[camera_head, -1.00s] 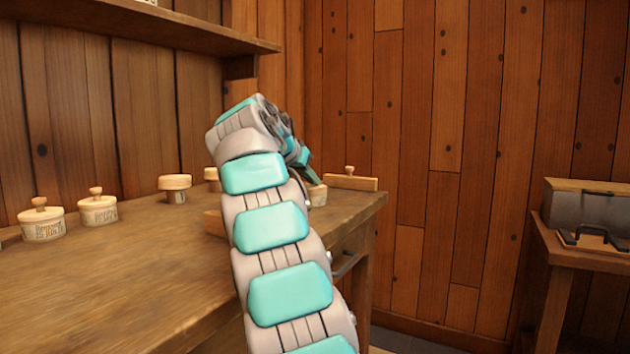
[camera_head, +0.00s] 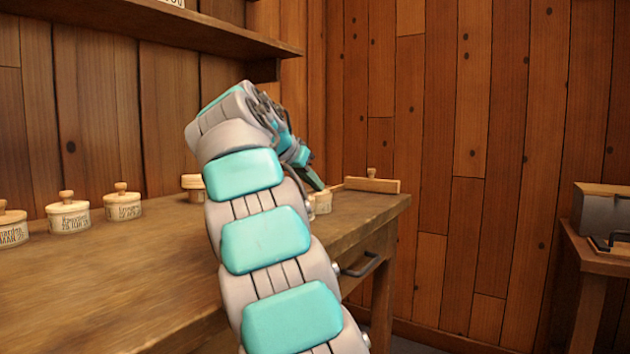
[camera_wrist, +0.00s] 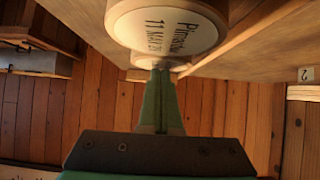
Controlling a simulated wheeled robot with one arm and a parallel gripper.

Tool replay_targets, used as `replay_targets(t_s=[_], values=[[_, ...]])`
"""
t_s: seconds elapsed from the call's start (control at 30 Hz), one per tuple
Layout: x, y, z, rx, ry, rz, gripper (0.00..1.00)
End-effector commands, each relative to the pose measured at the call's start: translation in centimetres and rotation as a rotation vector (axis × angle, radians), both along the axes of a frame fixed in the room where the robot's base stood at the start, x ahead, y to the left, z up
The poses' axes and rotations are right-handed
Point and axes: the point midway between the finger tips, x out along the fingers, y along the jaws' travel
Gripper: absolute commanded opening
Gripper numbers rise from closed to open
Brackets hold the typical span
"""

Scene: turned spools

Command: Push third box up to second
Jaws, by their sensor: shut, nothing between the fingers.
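My gripper (camera_head: 316,184) is shut and empty, reaching down at the far right end of the bench. A small round pale box (camera_head: 322,203) stands right by its fingertips, partly hidden by my arm. In the wrist view my closed green fingers (camera_wrist: 160,82) point at a round box with a printed label (camera_wrist: 168,28); whether they touch it I cannot tell. Part of another round shape (camera_wrist: 146,61) shows just beyond it. Farther left stand lidded, knobbed, labelled boxes: one at the left edge (camera_head: 11,230), one beside it (camera_head: 69,218), and another (camera_head: 123,207). A further box (camera_head: 193,190) is partly behind my arm.
A wooden bar with a knob (camera_head: 372,185) lies at the bench's far right end. The bench (camera_head: 110,280) is clear in front of the boxes. A shelf (camera_head: 180,27) hangs above. A side table with a grey case (camera_head: 605,212) stands at right.

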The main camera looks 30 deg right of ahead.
Motion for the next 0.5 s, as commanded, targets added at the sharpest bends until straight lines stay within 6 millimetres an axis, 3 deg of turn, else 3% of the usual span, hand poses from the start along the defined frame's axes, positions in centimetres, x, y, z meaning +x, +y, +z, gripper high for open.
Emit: replay_targets(t_s=[0.2,0.5], values=[[-0.5,0.0,0.3,0.006,0.007,0.001,0.00],[-2.7,5.0,0.7,-0.001,0.000,0.003,0.00]])
